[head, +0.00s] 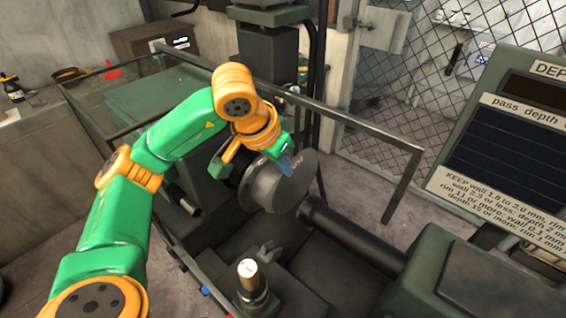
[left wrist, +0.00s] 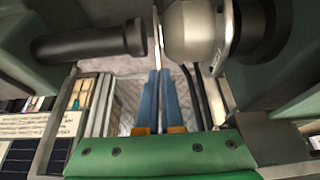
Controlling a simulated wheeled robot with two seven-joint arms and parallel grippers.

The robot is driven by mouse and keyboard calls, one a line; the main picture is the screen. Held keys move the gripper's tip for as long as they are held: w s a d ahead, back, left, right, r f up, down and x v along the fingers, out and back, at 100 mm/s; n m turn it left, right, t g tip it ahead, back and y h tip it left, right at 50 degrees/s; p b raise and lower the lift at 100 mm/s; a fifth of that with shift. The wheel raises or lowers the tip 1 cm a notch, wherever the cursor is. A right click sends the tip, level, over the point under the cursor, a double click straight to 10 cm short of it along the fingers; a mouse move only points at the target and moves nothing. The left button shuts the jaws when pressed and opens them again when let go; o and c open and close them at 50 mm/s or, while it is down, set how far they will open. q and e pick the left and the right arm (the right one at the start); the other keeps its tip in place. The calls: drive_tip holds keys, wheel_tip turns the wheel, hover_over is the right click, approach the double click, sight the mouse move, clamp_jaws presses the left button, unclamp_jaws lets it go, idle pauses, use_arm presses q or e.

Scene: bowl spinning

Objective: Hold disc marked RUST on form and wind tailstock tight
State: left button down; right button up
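A thin disc (left wrist: 157,38) shows edge-on in the left wrist view, and as a grey round face (head: 292,188) in the head view. No RUST mark is readable. My left gripper (left wrist: 160,76) has its blue fingers close together on the disc's lower edge; it also shows in the head view (head: 287,165). The rounded pale form (left wrist: 195,35) is just right of the disc, with a narrow gap. The tailstock's black cylinder (left wrist: 90,40) is left of the disc, its end close but apart; the cylinder (head: 345,235) also shows in the head view. My right gripper is not visible.
The green tailstock housing (head: 450,280) is at lower right. A post with a pale round top (head: 249,268) stands at the front. A metal guard rail (head: 350,122) runs behind the machine. A depth sign board (head: 510,150) stands at right.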

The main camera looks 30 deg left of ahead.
sight(283, 189)
use_arm(q)
drive_tip(key=shift+f+b, duration=2.85)
drive_tip(key=shift+f, duration=0.6)
drive_tip(key=shift+r, duration=0.1)
